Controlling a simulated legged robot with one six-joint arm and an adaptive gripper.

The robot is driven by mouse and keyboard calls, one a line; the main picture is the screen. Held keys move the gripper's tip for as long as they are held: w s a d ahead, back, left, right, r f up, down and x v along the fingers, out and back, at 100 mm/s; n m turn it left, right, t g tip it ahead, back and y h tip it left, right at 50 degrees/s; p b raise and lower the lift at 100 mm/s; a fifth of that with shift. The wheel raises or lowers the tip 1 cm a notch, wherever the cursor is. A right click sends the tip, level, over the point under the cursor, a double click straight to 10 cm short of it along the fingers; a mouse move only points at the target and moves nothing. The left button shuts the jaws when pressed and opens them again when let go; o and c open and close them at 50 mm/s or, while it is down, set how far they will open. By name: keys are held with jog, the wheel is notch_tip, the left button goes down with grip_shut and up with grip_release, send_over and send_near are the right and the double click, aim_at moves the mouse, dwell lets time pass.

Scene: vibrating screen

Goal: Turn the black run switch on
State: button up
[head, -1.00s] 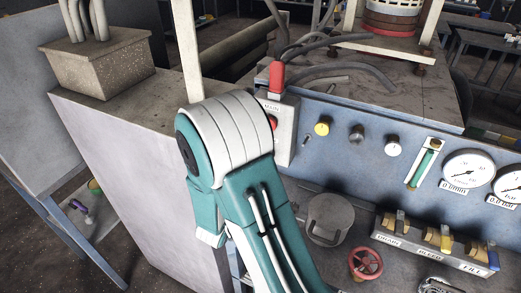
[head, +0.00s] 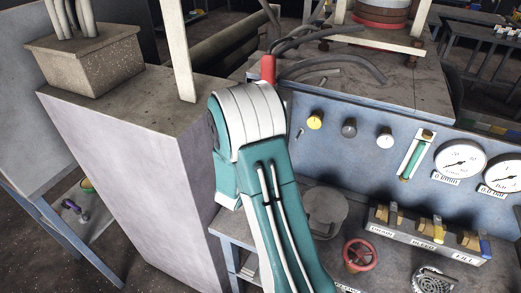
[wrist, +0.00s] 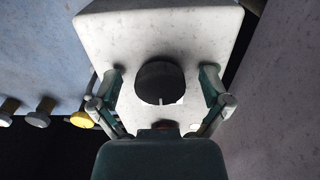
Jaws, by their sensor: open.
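The black round switch knob (wrist: 160,83) sits on the face of a pale box (wrist: 160,28) in the wrist view. A small white mark on the knob points toward the bottom of that picture. My gripper (wrist: 162,75) is open, with one finger on each side of the knob and a gap to it on both sides. I cannot tell how far the fingertips are from the box face. In the head view my arm hides the knob, my gripper and most of the box; a red handle (head: 268,68) shows above the arm.
A blue panel carries yellow (head: 315,120), grey (head: 349,127) and white (head: 385,137) knobs and gauges (head: 461,160). A large grey cabinet (head: 130,150) stands close left of my arm.

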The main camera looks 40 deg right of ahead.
jog(key=c, duration=1.2)
jog(key=shift+o, duration=0.2)
jog(key=shift+a, duration=0.1)
jog(key=shift+n, duration=0.3)
jog(key=n, duration=0.5)
jog(key=shift+r, duration=0.15)
jog(key=n, duration=0.6)
jog(key=shift+s+n, duration=0.1)
jog(key=shift+n, duration=0.3)
